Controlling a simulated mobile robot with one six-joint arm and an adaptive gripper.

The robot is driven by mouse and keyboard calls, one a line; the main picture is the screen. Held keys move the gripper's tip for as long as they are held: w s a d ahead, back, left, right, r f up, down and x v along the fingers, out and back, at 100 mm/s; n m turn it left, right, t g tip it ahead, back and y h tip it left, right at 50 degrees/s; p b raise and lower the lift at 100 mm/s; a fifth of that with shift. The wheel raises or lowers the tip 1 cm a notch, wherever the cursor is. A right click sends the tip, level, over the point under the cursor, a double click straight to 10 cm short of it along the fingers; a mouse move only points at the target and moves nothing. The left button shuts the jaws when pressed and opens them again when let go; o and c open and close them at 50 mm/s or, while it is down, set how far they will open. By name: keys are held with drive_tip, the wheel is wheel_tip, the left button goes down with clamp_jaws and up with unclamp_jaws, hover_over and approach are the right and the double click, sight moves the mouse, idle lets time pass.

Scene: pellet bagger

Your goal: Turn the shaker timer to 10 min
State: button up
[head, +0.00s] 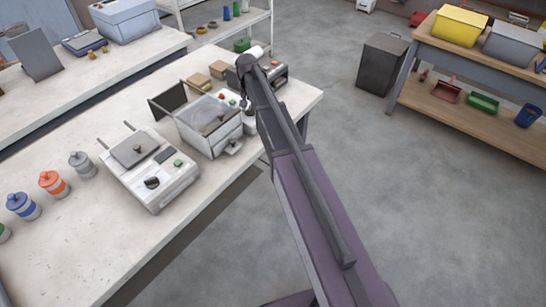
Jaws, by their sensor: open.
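A white bench machine (172,187) with a flat grey platform on top stands on the near part of the long white bench. A black knob (152,183), a small dark display and a green button are on its front panel. I cannot read the knob's setting, and no label tells whether this is the shaker timer. My arm reaches over the bench's right side. My gripper (246,105) is open, pointing down by the right rear of a clear-walled box machine (207,127), well apart from the black knob. The fingers are small and partly hidden by my arm.
Lidded blue (23,206), orange (54,184) and grey (82,165) jars stand left of the white machine. Another dark machine (273,83) and tan blocks (198,82) sit behind. A grey bin (383,65) and wooden shelf (470,130) stand right; the floor between is clear.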

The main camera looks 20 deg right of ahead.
sight(251, 108)
drive_tip(key=n, duration=0.5)
drive_tip(key=shift+d+n, duration=0.1)
drive_tip(key=shift+n, duration=0.3)
drive_tip(key=n, duration=0.5)
drive_tip(key=shift+n, duration=0.3)
drive_tip(key=n, duration=0.5)
drive_tip(key=shift+w+n, duration=0.1)
drive_tip(key=shift+n, duration=0.3)
drive_tip(key=n, duration=0.5)
drive_tip(key=shift+d+n, duration=0.1)
drive_tip(key=shift+n, duration=0.2)
drive_tip(key=shift+r+n, duration=0.2)
drive_tip(key=shift+n, duration=0.1)
wheel_tip(251, 108, up, 14)
drive_tip(key=p, duration=1.4)
drive_tip(key=s+f+m+b, duration=0.5)
drive_tip(key=s+m, duration=0.1)
drive_tip(key=s, duration=0.3)
drive_tip(key=s+d+f+m+b, duration=0.1)
drive_tip(key=s+f+m+b, duration=0.4)
drive_tip(key=s, duration=0.5)
drive_tip(key=s+f+m+b, duration=0.5)
drive_tip(key=s+m, duration=0.3)
drive_tip(key=s, duration=0.1)
drive_tip(key=shift+s+d+f, duration=0.15)
drive_tip(key=shift+s+d, duration=0.1)
drive_tip(key=shift+d, duration=0.1)
